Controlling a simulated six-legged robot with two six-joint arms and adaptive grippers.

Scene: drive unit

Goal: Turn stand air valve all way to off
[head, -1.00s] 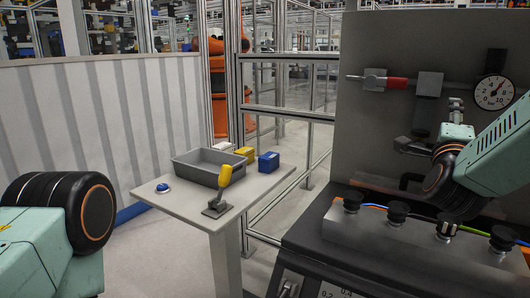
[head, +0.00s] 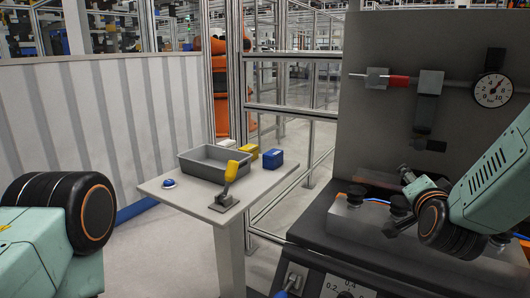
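The stand air valve sits on the pipe high on the grey stand panel (head: 440,45). Its grey body (head: 376,78) has a red handle (head: 398,81) pointing right, in line with the pipe. A round pressure gauge (head: 493,90) is to its right. My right gripper (head: 398,200) is low over the fixture on the bench, well below the valve and apart from it. Its two fingers look spread, with a black knob between them in the picture; contact cannot be told. My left arm shows at the lower left, but its gripper is out of view.
Black knobs, such as one at the back left (head: 356,194), stand on the fixture under my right arm. The space before the valve is clear.

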